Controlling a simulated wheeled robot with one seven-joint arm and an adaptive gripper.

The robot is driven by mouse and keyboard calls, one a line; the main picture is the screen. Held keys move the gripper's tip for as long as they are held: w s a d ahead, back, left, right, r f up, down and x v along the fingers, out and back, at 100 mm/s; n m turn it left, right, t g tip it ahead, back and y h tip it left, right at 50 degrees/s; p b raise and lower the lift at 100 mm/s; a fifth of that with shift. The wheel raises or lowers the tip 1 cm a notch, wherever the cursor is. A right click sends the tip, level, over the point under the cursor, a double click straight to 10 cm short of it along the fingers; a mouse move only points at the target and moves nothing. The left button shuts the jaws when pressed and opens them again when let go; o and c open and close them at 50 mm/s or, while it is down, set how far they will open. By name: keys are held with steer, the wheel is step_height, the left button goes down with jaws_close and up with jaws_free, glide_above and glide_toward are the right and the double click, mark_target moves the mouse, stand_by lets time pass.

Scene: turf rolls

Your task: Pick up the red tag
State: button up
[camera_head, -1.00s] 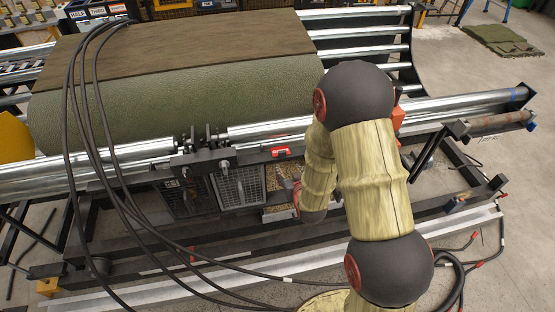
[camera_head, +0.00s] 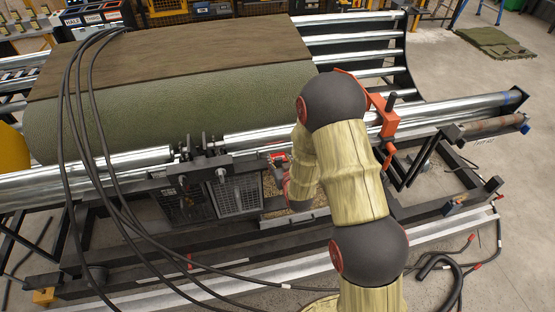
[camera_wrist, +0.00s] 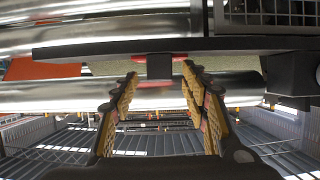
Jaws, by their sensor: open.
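The red tag (camera_head: 278,158) is small and sits at the black beam in front of the turf roll, just left of my arm. In the wrist view, red edges of it (camera_wrist: 155,84) show above and below a short dark block at the beam. My gripper (camera_wrist: 160,74) is open, with its two yellow-padded fingers on either side of that dark block and the red. I cannot tell whether the fingers touch it. In the head view my arm hides most of the gripper.
A large green turf roll (camera_head: 170,110) lies behind the beam. Shiny metal rollers (camera_head: 450,108) run along it. An orange bracket (camera_head: 388,118) stands right of my arm. Black hoses (camera_head: 75,110) hang at the left. Wire-mesh boxes (camera_head: 238,195) sit below the beam.

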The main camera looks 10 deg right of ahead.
steer(key=shift+w, duration=0.1)
steer(key=shift+c, duration=1.1)
steer(key=c, duration=0.8)
